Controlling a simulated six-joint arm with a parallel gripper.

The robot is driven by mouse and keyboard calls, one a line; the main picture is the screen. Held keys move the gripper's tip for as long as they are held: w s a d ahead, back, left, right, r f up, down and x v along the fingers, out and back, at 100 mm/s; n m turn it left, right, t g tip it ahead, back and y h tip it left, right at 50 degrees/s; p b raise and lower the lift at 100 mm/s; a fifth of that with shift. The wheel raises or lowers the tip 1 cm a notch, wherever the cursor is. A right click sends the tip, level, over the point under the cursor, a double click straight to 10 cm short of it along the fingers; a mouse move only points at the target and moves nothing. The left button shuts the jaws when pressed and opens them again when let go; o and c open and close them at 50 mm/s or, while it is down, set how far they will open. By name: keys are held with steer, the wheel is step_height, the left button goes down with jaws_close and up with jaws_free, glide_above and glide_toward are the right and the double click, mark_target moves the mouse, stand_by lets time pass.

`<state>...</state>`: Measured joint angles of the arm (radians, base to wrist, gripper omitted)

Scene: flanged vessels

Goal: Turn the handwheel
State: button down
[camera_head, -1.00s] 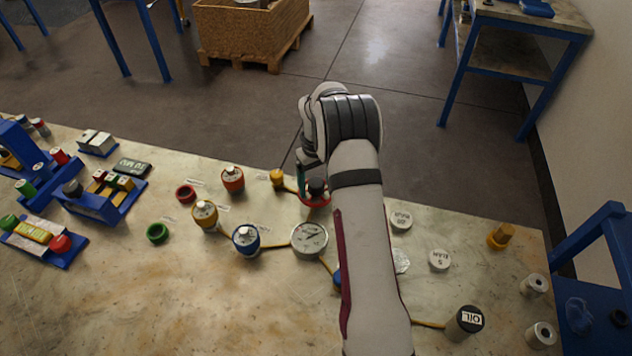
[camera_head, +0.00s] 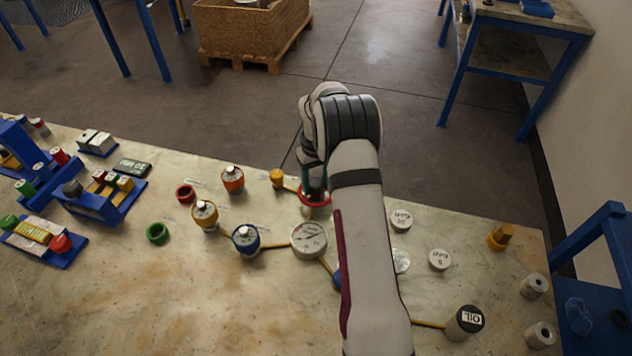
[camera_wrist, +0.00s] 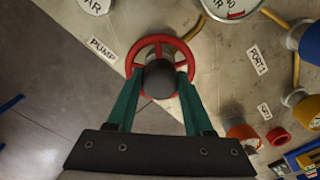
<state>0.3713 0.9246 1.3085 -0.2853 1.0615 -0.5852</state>
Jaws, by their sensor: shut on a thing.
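The red handwheel (camera_head: 314,196) sits near the far edge of the workbench, partly hidden by my arm in the head view. In the wrist view the handwheel (camera_wrist: 184,50) shows as a red spoked ring with a dark grey hub (camera_wrist: 160,80) in front of it. My gripper (camera_wrist: 160,72) has its two green fingers on either side of the hub, shut on it. In the head view my gripper (camera_head: 313,180) is over the wheel, mostly covered by my own wrist.
A round gauge (camera_head: 309,239) stands close in front of the wheel. The bench's far edge is close behind.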

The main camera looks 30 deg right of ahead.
steer(key=m, duration=0.7)
steer(key=shift+m, duration=0.4)
steer(key=m, duration=1)
steer(key=shift+m, duration=0.4)
steer(key=m, duration=0.3)
steer(key=shift+m, duration=0.3)
steer(key=m, duration=0.6)
steer(key=shift+m, duration=0.3)
steer(key=shift+c, duration=1.4)
jaws_free()
